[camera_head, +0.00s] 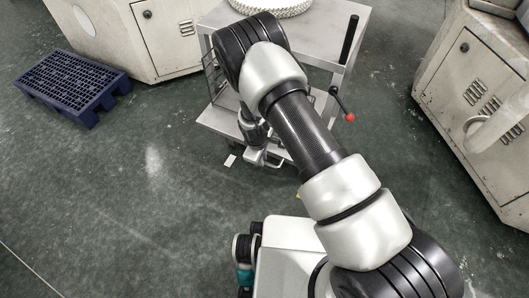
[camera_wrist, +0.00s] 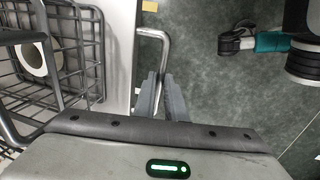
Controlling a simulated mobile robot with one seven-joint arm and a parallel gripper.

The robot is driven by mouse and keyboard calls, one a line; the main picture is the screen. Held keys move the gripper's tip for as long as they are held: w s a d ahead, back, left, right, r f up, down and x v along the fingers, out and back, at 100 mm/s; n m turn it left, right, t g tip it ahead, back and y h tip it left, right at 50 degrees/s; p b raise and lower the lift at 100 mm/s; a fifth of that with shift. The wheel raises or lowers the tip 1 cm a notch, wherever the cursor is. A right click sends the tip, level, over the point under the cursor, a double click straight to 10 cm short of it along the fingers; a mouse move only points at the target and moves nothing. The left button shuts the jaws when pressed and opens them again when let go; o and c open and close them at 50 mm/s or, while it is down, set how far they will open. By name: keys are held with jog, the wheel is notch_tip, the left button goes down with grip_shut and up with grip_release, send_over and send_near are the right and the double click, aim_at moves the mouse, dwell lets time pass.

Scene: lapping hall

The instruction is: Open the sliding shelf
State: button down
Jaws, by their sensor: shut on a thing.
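The sliding shelf (camera_head: 221,121) is a pale grey board low in a metal cart, partly hidden by my arm in the head view. In the wrist view its pale edge (camera_wrist: 119,70) runs along the left of a bent metal bar handle (camera_wrist: 165,42). My gripper (camera_wrist: 162,80) has its two dark fingers shut on the handle. In the head view my gripper (camera_head: 264,155) is low at the shelf's near edge, with the fingers hard to make out. How far the shelf is slid out is hard to tell.
The cart's top (camera_head: 338,22) carries a white toothed ring (camera_head: 268,5). A wire basket (camera_wrist: 75,55) holding a white roll is close beside my gripper. A red-tipped lever (camera_head: 349,117) juts from the cart. A blue pallet (camera_head: 70,83) lies left. Cabinets (camera_head: 475,95) stand right.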

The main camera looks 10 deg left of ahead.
jog(key=shift+s, duration=0.3)
jog(key=c, duration=1.8)
grip_release()
jog(key=shift+a+r, duration=0.1)
jog(key=s+r+p, duration=0.1)
jog(key=r, duration=0.4)
jog(key=s+r+p, duration=0.1)
jog(key=r, duration=0.5)
jog(key=s+a+r+p, duration=0.1)
jog(key=r+p, duration=0.1)
jog(key=r, duration=0.4)
